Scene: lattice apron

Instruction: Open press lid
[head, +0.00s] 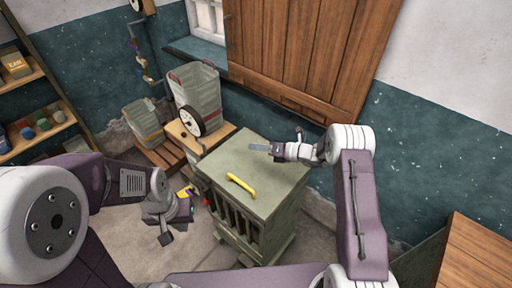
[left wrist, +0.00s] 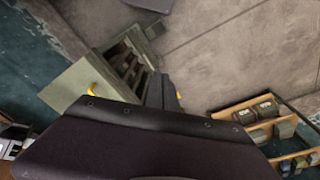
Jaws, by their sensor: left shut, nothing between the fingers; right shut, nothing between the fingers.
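The press is a grey-green box (head: 262,222) with a slatted front, standing on the floor in the middle of the head view. Its flat lid (head: 268,180) lies closed on top and carries a yellow bar handle (head: 240,185). In the left wrist view the press lid (left wrist: 72,98) and handle (left wrist: 97,88) show at the left, partly hidden by my wrist. My left gripper (head: 168,232) is shut and empty, to the left of the press and apart from it. My right gripper (head: 260,148) is shut and empty, over the lid's back part; I cannot tell whether it touches.
A wheeled grey container (head: 196,90) on a wooden stand and a smaller bin (head: 142,122) stand behind left. Shelves (head: 40,128) with jars are at the far left. A wooden shutter (head: 310,55) hangs behind the press. A wooden box (head: 478,258) stands front right.

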